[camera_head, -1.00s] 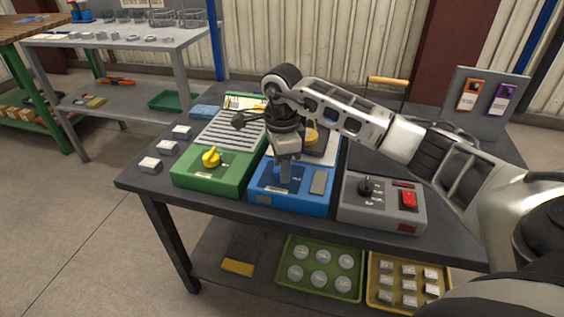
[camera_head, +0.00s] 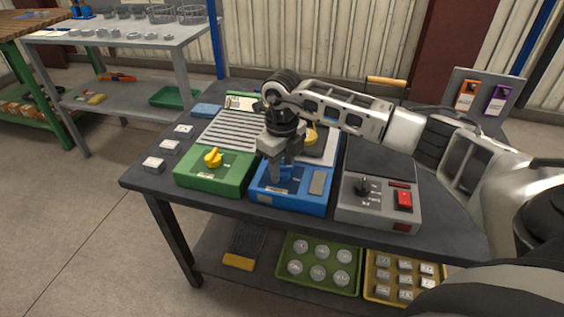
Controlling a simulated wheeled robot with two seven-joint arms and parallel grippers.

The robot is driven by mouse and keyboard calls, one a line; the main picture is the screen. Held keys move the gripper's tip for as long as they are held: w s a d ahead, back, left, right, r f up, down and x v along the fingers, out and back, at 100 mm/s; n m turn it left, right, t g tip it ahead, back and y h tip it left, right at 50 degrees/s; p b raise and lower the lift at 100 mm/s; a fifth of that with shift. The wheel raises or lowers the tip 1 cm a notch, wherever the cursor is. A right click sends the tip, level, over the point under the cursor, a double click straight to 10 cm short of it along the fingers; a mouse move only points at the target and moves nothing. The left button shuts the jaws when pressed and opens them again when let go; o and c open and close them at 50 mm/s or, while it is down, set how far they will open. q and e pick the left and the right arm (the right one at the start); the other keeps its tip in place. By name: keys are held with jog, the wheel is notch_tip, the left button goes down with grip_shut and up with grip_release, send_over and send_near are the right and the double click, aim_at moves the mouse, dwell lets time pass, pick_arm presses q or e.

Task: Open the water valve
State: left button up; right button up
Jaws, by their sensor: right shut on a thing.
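The blue box (camera_head: 312,204) sits at the front middle of the dark table, with a blue knob (camera_head: 285,173) on its top that I take to be the water valve. My right gripper (camera_head: 283,175) points down over this box. Its fingers are shut on the blue knob, which they largely hide. The knob's exact angle is hard to tell. My left gripper is not in view.
A green box with a yellow knob (camera_head: 213,157) stands just left of the blue box. A grey box with a black knob and red switch (camera_head: 404,199) stands to the right. Small metal blocks (camera_head: 153,164) line the table's left edge. An upright panel (camera_head: 487,99) holds orange and purple tags.

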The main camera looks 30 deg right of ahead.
aim_at(281, 167)
jog(key=m, duration=0.3)
jog(key=shift+r+p, duration=0.1)
jog(key=shift+p, duration=0.3)
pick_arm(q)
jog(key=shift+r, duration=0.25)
pick_arm(e)
jog(key=shift+m, duration=0.6)
jog(key=o, duration=1)
pick_arm(q)
jog(key=shift+p, duration=0.35)
pick_arm(e)
notch_tip(281, 167, up, 16)
